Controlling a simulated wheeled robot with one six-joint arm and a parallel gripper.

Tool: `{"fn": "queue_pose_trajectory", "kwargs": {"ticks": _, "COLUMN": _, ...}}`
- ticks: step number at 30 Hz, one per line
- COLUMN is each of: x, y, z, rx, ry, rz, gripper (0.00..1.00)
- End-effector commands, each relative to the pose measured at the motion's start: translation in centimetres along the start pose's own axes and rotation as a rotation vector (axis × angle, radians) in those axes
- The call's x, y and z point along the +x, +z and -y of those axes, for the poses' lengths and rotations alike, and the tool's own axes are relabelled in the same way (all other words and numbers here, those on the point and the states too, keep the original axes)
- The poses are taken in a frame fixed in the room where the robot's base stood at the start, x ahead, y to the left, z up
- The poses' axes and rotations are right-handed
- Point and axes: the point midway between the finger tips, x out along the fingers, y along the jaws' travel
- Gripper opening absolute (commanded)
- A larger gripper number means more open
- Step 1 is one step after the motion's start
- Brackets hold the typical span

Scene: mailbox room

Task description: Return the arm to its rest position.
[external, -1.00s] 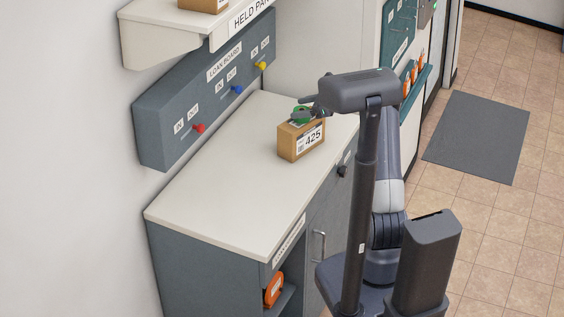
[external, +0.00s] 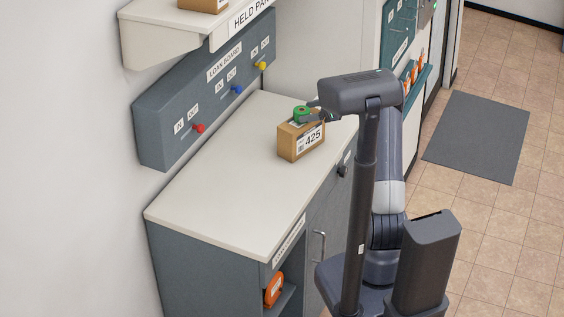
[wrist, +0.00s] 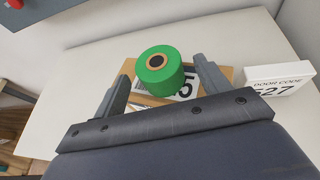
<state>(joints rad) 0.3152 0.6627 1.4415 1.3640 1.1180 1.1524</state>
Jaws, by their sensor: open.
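My gripper (wrist: 160,88) is open and empty in the wrist view, its two fingers apart on either side of a green roll. The green roll (wrist: 165,74) sits on top of a cardboard box (wrist: 214,75) marked 425. In the external view the box (external: 297,140) stands on the white counter and the green roll (external: 302,114) is on it. My gripper (external: 318,112) is just right of the roll there, partly hidden by my arm's dark head. I cannot tell whether a finger touches the roll.
The counter top (external: 225,185) is clear to the left and front. A loan board (external: 210,95) with red, blue and yellow knobs is on the wall behind. Floor lies open at right, with a grey mat (external: 477,137).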

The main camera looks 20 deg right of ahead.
Motion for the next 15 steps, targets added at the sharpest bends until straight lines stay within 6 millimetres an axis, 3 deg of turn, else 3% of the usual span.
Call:
{"fn": "queue_pose_trajectory", "kwargs": {"ticks": 13, "x": -9.1, "y": -0.2, "z": 0.1, "rx": 0.000, "ry": -0.005, "rz": -0.002, "gripper": 0.71}}
{"fn": "queue_pose_trajectory", "kwargs": {"ticks": 15, "x": -7.3, "y": 0.0, "z": -0.1, "rx": 0.003, "ry": 0.007, "rz": -0.001, "gripper": 0.71}}
